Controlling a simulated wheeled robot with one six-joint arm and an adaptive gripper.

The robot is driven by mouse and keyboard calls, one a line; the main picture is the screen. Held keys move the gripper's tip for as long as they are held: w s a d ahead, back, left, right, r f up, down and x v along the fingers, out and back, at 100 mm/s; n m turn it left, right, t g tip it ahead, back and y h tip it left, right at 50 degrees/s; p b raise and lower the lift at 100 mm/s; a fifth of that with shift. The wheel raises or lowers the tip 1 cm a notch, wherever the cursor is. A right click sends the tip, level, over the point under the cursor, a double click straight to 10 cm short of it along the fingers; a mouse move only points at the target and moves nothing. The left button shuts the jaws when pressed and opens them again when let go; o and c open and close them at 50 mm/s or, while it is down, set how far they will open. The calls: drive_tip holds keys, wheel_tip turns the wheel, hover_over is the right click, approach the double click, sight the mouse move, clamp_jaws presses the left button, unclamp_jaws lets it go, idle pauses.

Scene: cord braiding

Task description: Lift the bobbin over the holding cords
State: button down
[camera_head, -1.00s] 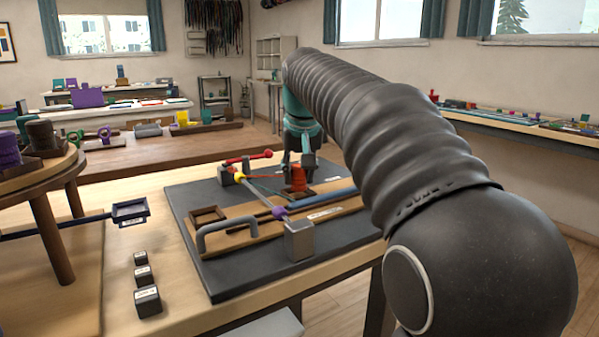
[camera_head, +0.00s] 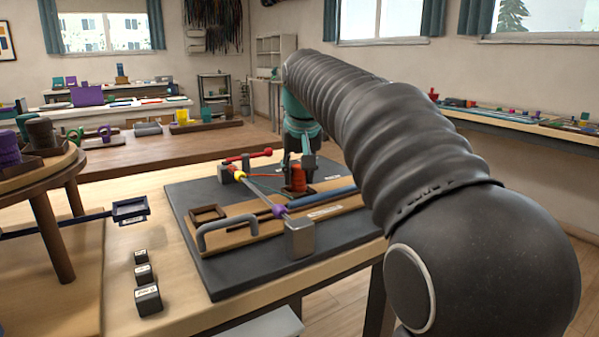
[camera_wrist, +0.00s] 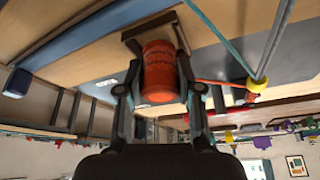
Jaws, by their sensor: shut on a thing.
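An orange-red bobbin (camera_head: 298,180) is between the fingers of my gripper (camera_head: 299,164), over the far part of the wooden board. In the wrist view the bobbin (camera_wrist: 160,72) sits between the two dark fingers of my gripper (camera_wrist: 160,92), one on each side. A red cord (camera_wrist: 222,84) runs from the bobbin side to a yellow bead (camera_wrist: 257,84). A teal cord (camera_wrist: 222,38) and a grey rod (camera_wrist: 273,42) also meet near this bead. A dark square holder (camera_wrist: 153,32) shows behind the bobbin; I cannot tell whether they touch.
A grey mat (camera_head: 200,262) carries the wooden board, a grey arched handle (camera_head: 225,226), a metal post (camera_head: 299,238), a purple bead (camera_head: 279,211) and a blue bar (camera_head: 325,199). A red handle (camera_head: 247,157) is at the back. Small dark blocks (camera_head: 147,298) stand left of the mat.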

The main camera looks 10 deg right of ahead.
drive_tip(key=shift+f+b, duration=0.3)
drive_tip(key=shift+f, duration=0.25)
drive_tip(key=c, duration=0.7)
unclamp_jaws()
